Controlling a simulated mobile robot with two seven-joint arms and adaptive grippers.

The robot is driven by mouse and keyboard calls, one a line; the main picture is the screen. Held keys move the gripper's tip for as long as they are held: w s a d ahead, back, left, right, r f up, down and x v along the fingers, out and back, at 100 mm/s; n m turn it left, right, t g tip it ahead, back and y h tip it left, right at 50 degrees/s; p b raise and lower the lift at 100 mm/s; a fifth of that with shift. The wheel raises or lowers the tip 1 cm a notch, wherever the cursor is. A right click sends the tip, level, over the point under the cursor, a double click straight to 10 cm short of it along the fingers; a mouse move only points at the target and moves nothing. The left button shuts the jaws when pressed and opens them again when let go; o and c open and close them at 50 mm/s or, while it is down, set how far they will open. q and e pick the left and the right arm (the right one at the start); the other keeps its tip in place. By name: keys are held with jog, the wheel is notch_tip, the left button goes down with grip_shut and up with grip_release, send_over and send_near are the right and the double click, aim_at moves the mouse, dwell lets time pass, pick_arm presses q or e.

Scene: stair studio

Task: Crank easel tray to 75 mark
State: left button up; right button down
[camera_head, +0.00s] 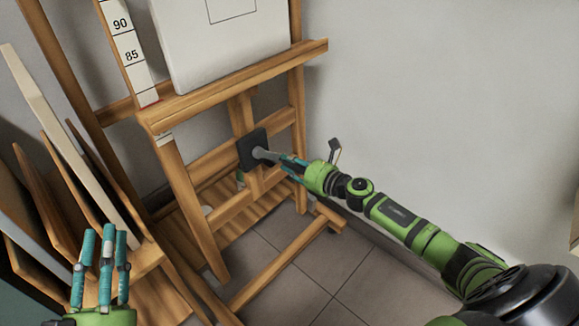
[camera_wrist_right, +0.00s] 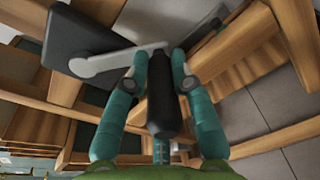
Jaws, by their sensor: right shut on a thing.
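The wooden easel's tray (camera_head: 235,85) is a ledge carrying a white canvas (camera_head: 220,45). Beside it a white scale (camera_head: 127,48) shows 90 and 85, with a red line at its lower end by the tray; no 75 shows. Below the tray is the crank, with a dark square plate (camera_head: 252,150) and a grey arm (camera_wrist_right: 110,62). My right gripper (camera_head: 288,163) is shut on the crank's black handle (camera_wrist_right: 161,100), between both fingers in the right wrist view (camera_wrist_right: 159,62). My left gripper (camera_head: 104,240) is open and empty at lower left.
Several boards stand in a wooden rack (camera_head: 150,262) at the left, close to my left gripper. The easel's legs and lower rail (camera_head: 285,262) stand on grey floor tiles (camera_head: 350,275). A plain wall (camera_head: 440,100) is at the right.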

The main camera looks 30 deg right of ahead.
jog(key=shift+w+d+r, duration=0.1)
jog(key=shift+d+r, duration=0.05)
jog(key=shift+d, duration=0.3)
jog(key=c, duration=1.1)
grip_release()
jog(key=shift+c, duration=0.2)
jog(key=shift+o, duration=0.4)
jog(key=shift+a, duration=0.15)
jog(key=v, duration=1.2)
